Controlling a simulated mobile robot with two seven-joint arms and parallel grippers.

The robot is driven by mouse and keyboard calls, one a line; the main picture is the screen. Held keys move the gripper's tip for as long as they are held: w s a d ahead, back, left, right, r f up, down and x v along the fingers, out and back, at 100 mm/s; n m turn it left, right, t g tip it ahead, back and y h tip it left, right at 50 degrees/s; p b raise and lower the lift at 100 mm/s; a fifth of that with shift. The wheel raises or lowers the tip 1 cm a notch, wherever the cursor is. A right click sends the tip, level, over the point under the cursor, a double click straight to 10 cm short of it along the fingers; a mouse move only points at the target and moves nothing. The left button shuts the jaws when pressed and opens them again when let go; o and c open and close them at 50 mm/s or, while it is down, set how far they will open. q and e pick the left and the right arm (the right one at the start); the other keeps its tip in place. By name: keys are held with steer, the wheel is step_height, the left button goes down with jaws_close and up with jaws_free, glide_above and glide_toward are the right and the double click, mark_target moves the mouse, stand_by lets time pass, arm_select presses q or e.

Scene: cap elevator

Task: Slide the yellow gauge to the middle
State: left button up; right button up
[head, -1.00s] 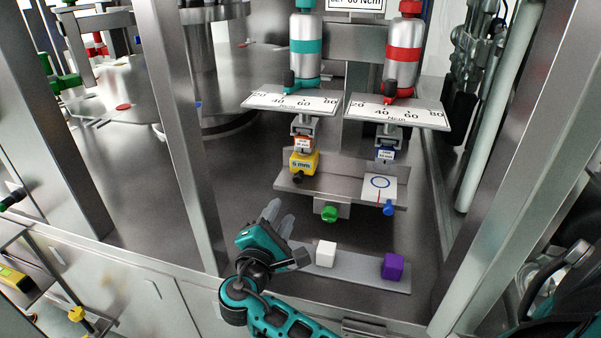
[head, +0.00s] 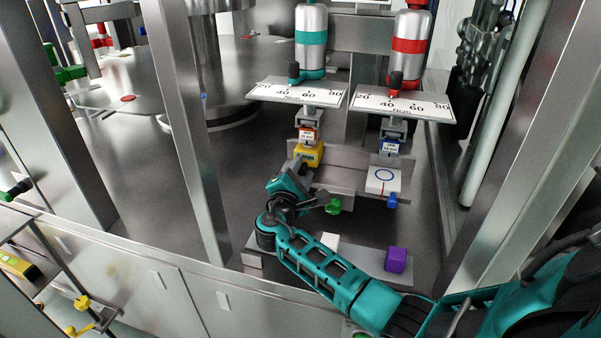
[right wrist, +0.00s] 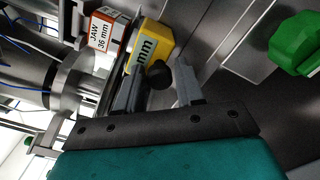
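The yellow gauge (head: 309,156) is a yellow block with a black knob, at the left end of a metal rail (head: 345,160) under the left orange-labelled jaw (head: 309,135). My right gripper (head: 297,168) is at its front and partly hides it, knob included. In the right wrist view the yellow gauge (right wrist: 151,42) shows a "mm" label, and its black knob (right wrist: 161,74) lies between the two spread fingers of my right gripper (right wrist: 158,82). The fingers look apart from the knob. My left gripper is out of view.
A white block with a blue ring (head: 384,181) sits at the rail's right end. A green knob (head: 333,206) is below the rail, close to my right wrist. A purple cube (head: 396,260) and a partly hidden white cube (head: 330,240) sit on the front plate. Metal posts stand either side.

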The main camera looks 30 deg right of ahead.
steer(key=shift+c, duration=0.4)
jaws_close()
